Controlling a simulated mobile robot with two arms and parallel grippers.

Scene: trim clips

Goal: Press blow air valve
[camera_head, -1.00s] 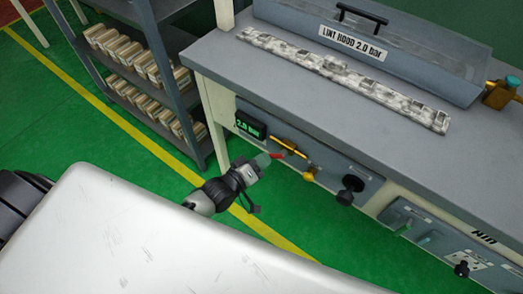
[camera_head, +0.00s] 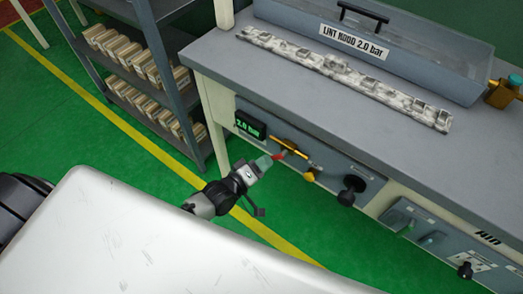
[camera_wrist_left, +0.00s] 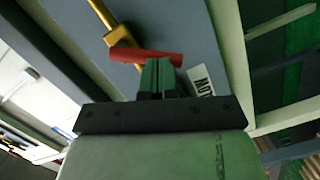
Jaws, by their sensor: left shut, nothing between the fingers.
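The air valve on the bench's front panel has a red lever (camera_head: 280,154) beside a brass pipe (camera_head: 291,147). My left gripper (camera_head: 265,162) is shut and empty, with its greenish fingertips right at the red lever. In the left wrist view the fingers (camera_wrist_left: 161,66) sit side by side against or just short of the lower edge of the red lever (camera_wrist_left: 145,56); I cannot tell if they touch. The brass pipe (camera_wrist_left: 108,20) runs up from the lever there. My right gripper is not in view.
A green display (camera_head: 250,126) reads 2.0 bar. A yellow knob (camera_head: 310,175) and a black knob (camera_head: 351,190) stick out to the right. The bench top (camera_head: 230,58) holds a speckled strip (camera_head: 345,79) before the lint hood (camera_head: 400,60). A shelf rack (camera_head: 165,80) stands left.

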